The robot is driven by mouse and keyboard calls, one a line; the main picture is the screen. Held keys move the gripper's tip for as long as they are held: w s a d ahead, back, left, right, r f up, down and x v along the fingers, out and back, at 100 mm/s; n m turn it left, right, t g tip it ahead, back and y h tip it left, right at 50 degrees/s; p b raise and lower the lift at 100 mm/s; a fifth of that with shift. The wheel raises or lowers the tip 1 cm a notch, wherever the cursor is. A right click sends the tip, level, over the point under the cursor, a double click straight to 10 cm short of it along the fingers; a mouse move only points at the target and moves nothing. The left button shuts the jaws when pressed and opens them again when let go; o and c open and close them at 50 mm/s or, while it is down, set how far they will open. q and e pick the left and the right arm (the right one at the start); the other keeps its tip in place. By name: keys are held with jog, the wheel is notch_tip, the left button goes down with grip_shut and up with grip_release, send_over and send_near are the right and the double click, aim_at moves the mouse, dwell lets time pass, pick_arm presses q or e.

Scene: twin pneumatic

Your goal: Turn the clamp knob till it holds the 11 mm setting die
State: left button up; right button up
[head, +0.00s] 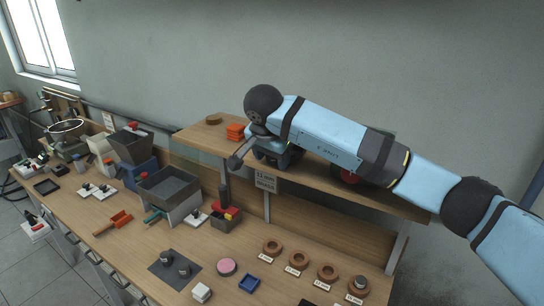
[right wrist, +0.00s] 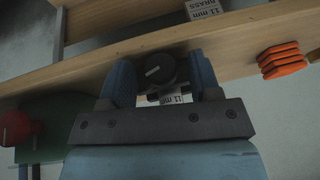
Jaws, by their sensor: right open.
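The clamp knob (right wrist: 160,70), black and round with a white pointer line, shows in the right wrist view. My right gripper (right wrist: 158,82) is open, its two blue fingers on either side of the knob; I cannot tell whether they touch it. In the head view, my right gripper (head: 272,148) reaches down at the shelf, largely covered by my own arm, and the knob is hidden there. A small 11 mm label (right wrist: 174,98) shows just beside the knob. I cannot make out the setting die. My left gripper is not in view.
Orange discs (head: 235,132) are stacked on the shelf. A red ball (right wrist: 14,128) on a green part is beside the gripper. Labelled brown rings (head: 272,247) line the bench front. A grey hopper (head: 168,190) stands left.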

jog(key=b+v, duration=0.3)
jog(key=v, duration=1.1)
jog(key=shift+f, duration=0.2)
